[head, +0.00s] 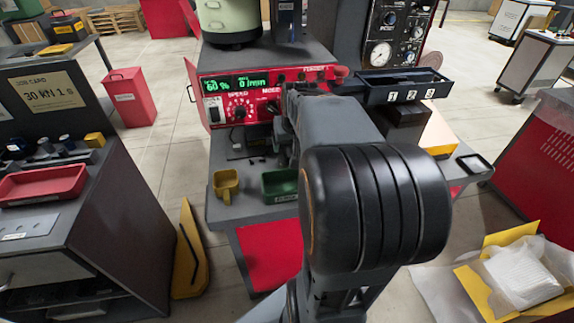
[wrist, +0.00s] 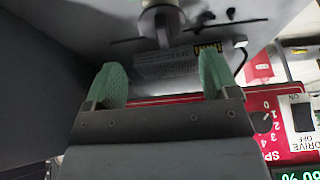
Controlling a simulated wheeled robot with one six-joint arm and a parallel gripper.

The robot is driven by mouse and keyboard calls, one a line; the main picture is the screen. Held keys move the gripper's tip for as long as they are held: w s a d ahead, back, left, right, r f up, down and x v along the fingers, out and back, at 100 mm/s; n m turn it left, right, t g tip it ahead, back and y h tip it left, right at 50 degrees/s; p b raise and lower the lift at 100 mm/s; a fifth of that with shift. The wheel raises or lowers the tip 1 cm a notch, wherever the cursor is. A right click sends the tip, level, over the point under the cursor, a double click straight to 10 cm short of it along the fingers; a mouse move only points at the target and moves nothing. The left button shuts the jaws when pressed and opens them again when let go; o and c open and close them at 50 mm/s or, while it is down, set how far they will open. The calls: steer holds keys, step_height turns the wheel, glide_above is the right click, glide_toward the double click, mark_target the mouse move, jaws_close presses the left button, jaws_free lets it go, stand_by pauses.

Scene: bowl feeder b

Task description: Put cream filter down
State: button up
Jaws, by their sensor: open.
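My gripper (wrist: 161,72) is open in the wrist view, with its two green fingers wide apart and nothing between them.
The grey bench holds a red control box (head: 240,98), a yellow cup (head: 226,183), a green bin (head: 279,186) and a black tray marked 1, 2, 3 (head: 404,86). Small dark pieces (wrist: 207,16) lie near the pale thing. A red tray (head: 42,184) is on the left cabinet.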

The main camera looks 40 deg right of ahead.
mark_target(288, 153)
steer(key=shift+a+b+x, duration=0.15)
steer(key=shift+b+x, duration=0.15)
steer(key=shift+x, duration=1.8)
steer(key=shift+a+b+x, duration=0.1)
steer(key=shift+b+x, duration=0.2)
steer(key=shift+x, duration=1.85)
steer(key=shift+c, duration=0.4)
steer(key=c, duration=0.8)
steer(key=shift+r, duration=0.1)
